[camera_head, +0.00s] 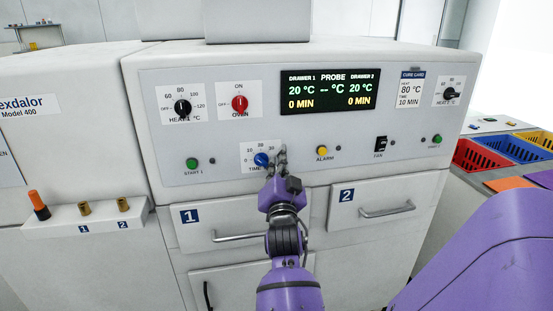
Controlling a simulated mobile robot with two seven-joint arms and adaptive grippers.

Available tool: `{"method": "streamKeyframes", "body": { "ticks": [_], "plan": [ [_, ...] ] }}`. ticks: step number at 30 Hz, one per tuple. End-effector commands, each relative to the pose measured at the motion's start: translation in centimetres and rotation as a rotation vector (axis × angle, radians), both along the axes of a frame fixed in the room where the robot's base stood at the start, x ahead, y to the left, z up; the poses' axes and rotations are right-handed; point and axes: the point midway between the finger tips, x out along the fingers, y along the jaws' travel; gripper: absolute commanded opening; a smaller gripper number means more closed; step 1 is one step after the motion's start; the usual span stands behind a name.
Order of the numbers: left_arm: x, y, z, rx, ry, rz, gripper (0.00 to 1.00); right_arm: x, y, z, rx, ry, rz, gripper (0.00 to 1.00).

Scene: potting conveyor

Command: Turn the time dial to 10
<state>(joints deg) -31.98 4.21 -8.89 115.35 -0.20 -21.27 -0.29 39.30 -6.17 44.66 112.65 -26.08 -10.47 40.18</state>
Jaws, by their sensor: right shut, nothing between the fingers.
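The time dial (261,160) is a small blue knob on a white scale plate at the lower middle of the oven's front panel, in the head view. Its scale shows 0, 10, 20 and 30; the right part of the plate is partly hidden by my gripper. The exact pointer direction is too small to tell. My right gripper (281,156) is shut and empty, its fingertips pointing up at the panel just right of the dial. I cannot tell whether they touch it. The display (329,91) reads 20 °C and 0 MIN for both drawers. My left gripper is not in view.
Nearby on the panel are the green start button (191,163), yellow alarm button (322,151), black fan switch (380,147) and red oven knob (239,104). Drawer 1 handle (238,237) and drawer 2 handle (388,209) stick out below. Coloured bins (478,156) stand at right.

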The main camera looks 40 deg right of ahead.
Motion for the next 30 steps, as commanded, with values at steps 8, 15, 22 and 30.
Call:
{"method": "streamKeyframes", "body": {
  "ticks": [8, 15, 22, 30],
  "plan": [
    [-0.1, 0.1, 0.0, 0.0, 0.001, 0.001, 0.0, 0.0, -0.1, -0.3, -0.001, 0.002, 0.0, 0.0],
    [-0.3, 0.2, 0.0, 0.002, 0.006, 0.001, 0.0, 0.0, 0.0, -0.3, -0.001, 0.002, 0.0, 0.0],
    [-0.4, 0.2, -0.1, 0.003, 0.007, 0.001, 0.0, 0.0, 0.0, -0.3, -0.001, 0.002, 0.0, 0.0],
    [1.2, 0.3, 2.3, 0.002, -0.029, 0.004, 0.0, 0.3, -0.7, 2.4, -0.003, -0.006, 0.004, 0.0]
  ]
}}
